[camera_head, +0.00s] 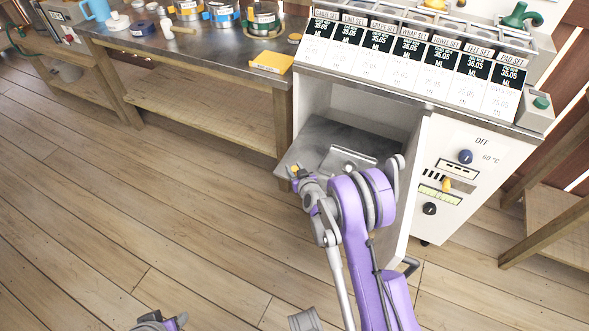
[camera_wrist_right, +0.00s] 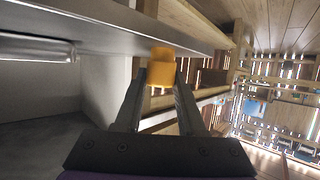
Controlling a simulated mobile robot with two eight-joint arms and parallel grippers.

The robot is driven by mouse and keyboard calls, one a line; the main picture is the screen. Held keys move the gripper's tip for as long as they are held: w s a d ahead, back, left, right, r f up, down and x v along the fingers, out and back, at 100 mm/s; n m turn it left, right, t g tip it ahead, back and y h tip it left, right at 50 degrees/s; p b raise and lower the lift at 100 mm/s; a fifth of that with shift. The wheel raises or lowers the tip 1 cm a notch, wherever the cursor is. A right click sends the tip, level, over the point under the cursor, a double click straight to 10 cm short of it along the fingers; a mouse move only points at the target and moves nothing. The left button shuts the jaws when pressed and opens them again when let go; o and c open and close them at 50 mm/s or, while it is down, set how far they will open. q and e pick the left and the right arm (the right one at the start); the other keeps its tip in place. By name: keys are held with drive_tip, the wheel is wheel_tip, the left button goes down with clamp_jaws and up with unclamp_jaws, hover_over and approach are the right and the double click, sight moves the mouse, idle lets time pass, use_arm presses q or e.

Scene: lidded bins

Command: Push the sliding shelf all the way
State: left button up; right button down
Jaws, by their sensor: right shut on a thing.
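The grey metal sliding shelf (camera_head: 322,134) sits in the open bay of the white cabinet, and its front left corner sticks out past the cabinet front. My right gripper (camera_head: 296,173) is at that front corner. In the right wrist view its fingers (camera_wrist_right: 160,88) are shut on an orange knob (camera_wrist_right: 161,66), which lies against the long grey edge (camera_wrist_right: 200,30) above it. My right arm hides part of the shelf's front. My left gripper (camera_head: 162,322) shows only in part at the bottom edge, apart from the shelf; its fingers are not clear.
The white cabinet (camera_head: 466,140) has a control panel on its right and a row of labelled cards (camera_head: 410,66) on top. A wooden table (camera_head: 200,55) with tins and a yellow item stands at the left. The wooden floor (camera_head: 130,200) in front is clear.

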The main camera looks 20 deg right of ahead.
drive_tip(key=shift+a, duration=0.1)
idle(0.3)
drive_tip(key=c, duration=0.5)
unclamp_jaws()
drive_tip(key=shift+s, duration=0.1)
drive_tip(key=p+v, duration=0.1)
drive_tip(key=v, duration=0.9)
drive_tip(key=shift+s+r, duration=0.15)
drive_tip(key=shift+s, duration=0.2)
